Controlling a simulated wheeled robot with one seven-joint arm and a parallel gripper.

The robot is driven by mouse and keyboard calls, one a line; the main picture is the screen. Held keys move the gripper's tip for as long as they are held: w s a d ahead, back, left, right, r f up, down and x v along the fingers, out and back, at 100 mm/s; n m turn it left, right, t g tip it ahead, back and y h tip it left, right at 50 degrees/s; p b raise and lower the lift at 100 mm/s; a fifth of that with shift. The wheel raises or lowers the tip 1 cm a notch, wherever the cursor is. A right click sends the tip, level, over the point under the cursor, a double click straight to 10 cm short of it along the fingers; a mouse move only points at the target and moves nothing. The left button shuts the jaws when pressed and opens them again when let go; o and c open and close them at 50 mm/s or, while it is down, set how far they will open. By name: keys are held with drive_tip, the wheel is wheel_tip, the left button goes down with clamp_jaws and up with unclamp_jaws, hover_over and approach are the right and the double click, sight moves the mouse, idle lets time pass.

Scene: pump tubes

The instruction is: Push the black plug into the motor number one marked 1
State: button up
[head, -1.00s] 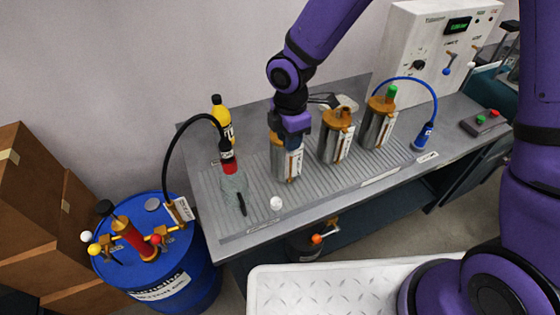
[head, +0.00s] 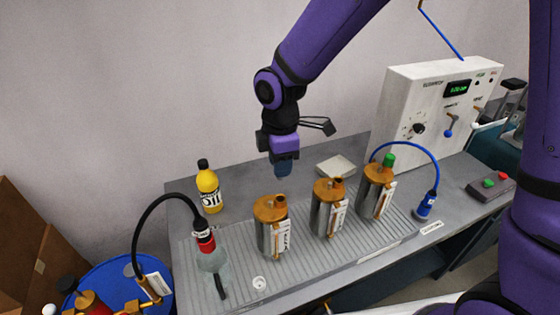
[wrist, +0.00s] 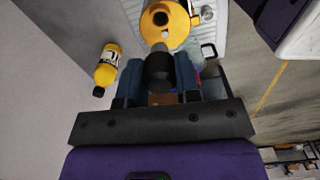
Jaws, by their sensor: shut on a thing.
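My gripper (head: 284,168) hangs in the air above and slightly behind the left motor (head: 264,240), apart from it. In the wrist view the blue fingers of my gripper (wrist: 158,72) are shut on a dark cylinder, the black plug (wrist: 159,65). In the head view the plug is not clearly visible. Three silver motors with copper caps stand upright in a row: left, middle (head: 322,215) and right (head: 372,197). Their number marks are too small to read. In the wrist view a copper cap (wrist: 182,28) with a dark round opening lies beyond the plug.
A yellow oil bottle (head: 208,187) stands behind and left of the left motor. The right motor carries a green plug (head: 389,160). A white control panel (head: 425,105) stands at the back right.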

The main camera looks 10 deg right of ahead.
drive_tip(key=shift+f, duration=2.75)
drive_tip(key=shift+f, duration=1.7)
drive_tip(key=o, duration=1)
drive_tip(key=shift+r, duration=0.1)
wheel_tip(320, 180, up, 11)
drive_tip(key=shift+f, duration=0.2)
